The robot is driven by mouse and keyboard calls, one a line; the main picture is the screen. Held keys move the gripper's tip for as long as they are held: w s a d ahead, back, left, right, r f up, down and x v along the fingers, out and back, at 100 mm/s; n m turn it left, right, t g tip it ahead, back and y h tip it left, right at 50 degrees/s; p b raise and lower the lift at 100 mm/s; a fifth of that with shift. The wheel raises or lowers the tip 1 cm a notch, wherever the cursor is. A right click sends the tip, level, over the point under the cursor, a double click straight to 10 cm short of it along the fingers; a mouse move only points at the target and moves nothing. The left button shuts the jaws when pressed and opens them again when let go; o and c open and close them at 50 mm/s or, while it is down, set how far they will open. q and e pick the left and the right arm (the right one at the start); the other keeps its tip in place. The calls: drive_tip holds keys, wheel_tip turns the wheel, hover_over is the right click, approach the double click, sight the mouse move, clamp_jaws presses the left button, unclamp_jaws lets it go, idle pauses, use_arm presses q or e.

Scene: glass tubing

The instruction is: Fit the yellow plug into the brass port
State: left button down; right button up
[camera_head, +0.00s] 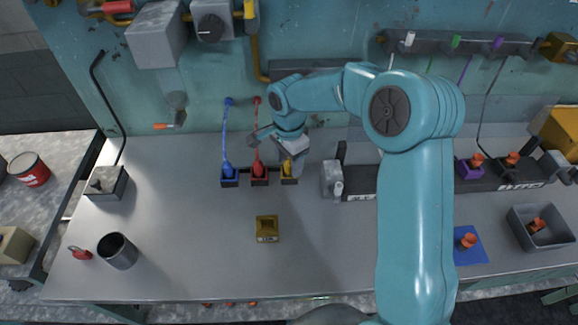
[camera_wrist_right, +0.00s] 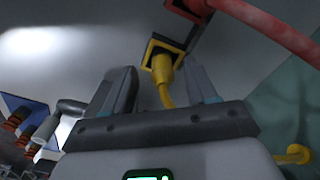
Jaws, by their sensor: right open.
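The yellow plug (camera_head: 286,169) sits in the right-hand holder of a row of dark holders at the back of the bench, partly hidden by my right gripper (camera_head: 292,150). In the right wrist view the yellow plug (camera_wrist_right: 163,70) sits in a yellow-rimmed holder, its cable running toward me between the jaws. My right gripper (camera_wrist_right: 160,78) is open, with one finger on each side of the plug and visible gaps to both. The likely brass port is the small square brass block (camera_head: 267,222) with a dark recess, on the bench in front of the holders. My left gripper is out of view.
A blue plug (camera_head: 227,169) and a red plug (camera_head: 259,170) stand in the holders to the left, with cables up the wall. A metal cup (camera_head: 118,251) stands front left. A grey bin (camera_head: 540,230) is at the right. The bench around the brass block is clear.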

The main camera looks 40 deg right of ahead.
drive_tip(key=shift+w+d+f, duration=0.15)
drive_tip(key=shift+w+f, duration=0.15)
drive_tip(key=shift+f, duration=0.45)
drive_tip(key=shift+s+r, duration=0.2)
drive_tip(key=shift+s, duration=0.1)
drive_tip(key=shift+c, duration=0.3)
drive_tip(key=shift+w+f, duration=0.1)
drive_tip(key=shift+w, duration=0.05)
clamp_jaws()
wheel_tip(320, 180, up, 20)
drive_tip(key=shift+s, duration=0.25)
